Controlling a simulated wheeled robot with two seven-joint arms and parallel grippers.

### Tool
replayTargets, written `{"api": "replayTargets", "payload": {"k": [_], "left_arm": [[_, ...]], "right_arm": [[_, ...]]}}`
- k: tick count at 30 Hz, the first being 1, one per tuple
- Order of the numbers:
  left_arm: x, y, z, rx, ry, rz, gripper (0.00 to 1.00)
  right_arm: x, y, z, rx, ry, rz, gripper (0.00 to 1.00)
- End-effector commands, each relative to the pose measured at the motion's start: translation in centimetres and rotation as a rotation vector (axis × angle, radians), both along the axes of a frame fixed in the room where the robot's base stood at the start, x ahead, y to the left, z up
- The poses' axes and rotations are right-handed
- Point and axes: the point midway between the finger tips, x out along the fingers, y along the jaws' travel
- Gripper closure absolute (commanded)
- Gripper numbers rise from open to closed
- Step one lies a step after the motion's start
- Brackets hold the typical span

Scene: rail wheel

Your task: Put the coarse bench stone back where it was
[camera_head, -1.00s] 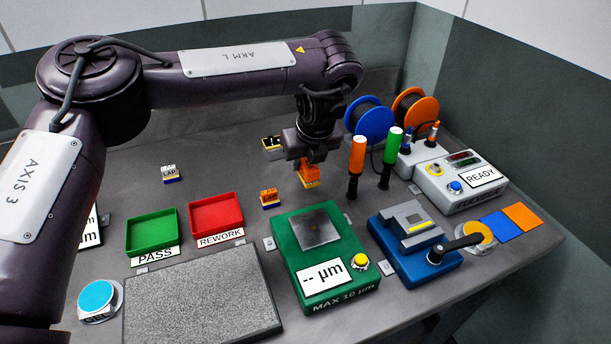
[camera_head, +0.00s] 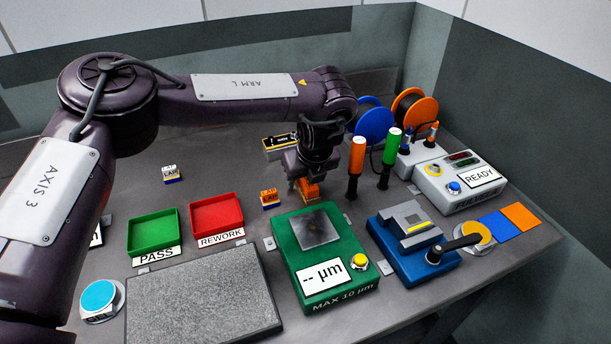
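My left gripper (camera_head: 311,196) points down just behind the green gauge box. Orange shows at its fingertips, and I cannot tell finger from block there or whether it is open or shut. A small orange block (camera_head: 268,198) with a pale and dark base stands left of it, apart from it. A white block marked LAP (camera_head: 170,174) stands farther left. A black-topped piece with a yellowish front (camera_head: 279,147) lies behind the gripper, partly hidden by it. I cannot tell for sure which is the coarse bench stone. My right gripper is not in view.
The green gauge box (camera_head: 327,274) stands close in front of the gripper. Orange and green handles (camera_head: 356,160) stand upright to its right, near spools. Green PASS (camera_head: 152,233) and red REWORK (camera_head: 217,216) trays and a large grey slab (camera_head: 200,300) lie left. The back left table is clear.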

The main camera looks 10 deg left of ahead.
Motion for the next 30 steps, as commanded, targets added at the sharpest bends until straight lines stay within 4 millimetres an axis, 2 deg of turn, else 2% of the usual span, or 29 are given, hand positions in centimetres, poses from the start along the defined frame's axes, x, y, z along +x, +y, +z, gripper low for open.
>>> {"api": "replayTargets", "payload": {"k": [7, 11, 17, 19, 24, 30], "left_arm": [[0.0, 0.0, 0.2, 0.001, -0.001, 0.000, 0.47], [-0.2, -0.2, 1.0, -0.002, -0.003, 0.000, 0.47], [-1.4, -1.1, 4.4, -0.003, -0.004, -0.002, 0.47], [-1.9, -1.4, 6.2, 0.000, -0.006, -0.005, 0.47], [-2.9, -2.1, 9.3, 0.002, -0.006, -0.002, 0.47], [-3.7, -2.5, 11.1, 0.001, -0.002, -0.001, 0.47]], "right_arm": [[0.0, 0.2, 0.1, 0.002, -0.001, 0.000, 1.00], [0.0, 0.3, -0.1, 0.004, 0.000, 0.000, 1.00], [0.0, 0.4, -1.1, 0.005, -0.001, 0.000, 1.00], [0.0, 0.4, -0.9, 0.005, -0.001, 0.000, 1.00], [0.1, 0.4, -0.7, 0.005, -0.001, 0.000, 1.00], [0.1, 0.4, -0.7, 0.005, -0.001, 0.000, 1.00]]}}
